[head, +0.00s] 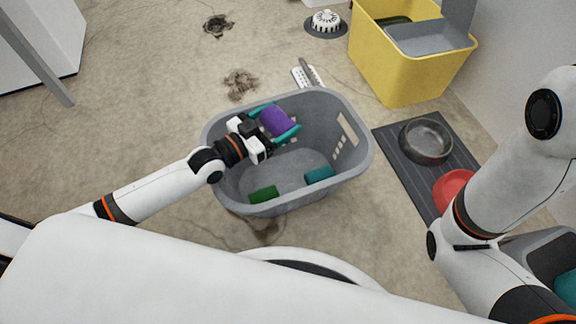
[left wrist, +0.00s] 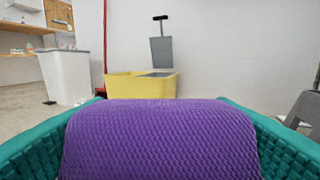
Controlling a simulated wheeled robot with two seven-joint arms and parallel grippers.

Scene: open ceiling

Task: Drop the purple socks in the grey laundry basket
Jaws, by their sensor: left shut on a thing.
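The purple socks (head: 277,121) are a rolled bundle held between the teal fingers of my left gripper (head: 279,124). In the left wrist view the purple socks (left wrist: 160,140) fill the space between both fingers. My left gripper is shut on them, over the grey laundry basket (head: 352,150) near its far rim. In the basket lie a green bundle (head: 263,194) and a teal bundle (head: 320,174). My right arm comes in at the right; its gripper does not show.
A yellow bin (head: 400,75) with a grey insert stands at the back right. A dark mat (head: 398,138) with a metal bowl (head: 426,141) and a red bowl (head: 453,189) lies right of the basket. A white brush (head: 326,20) and dark stains are on the floor.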

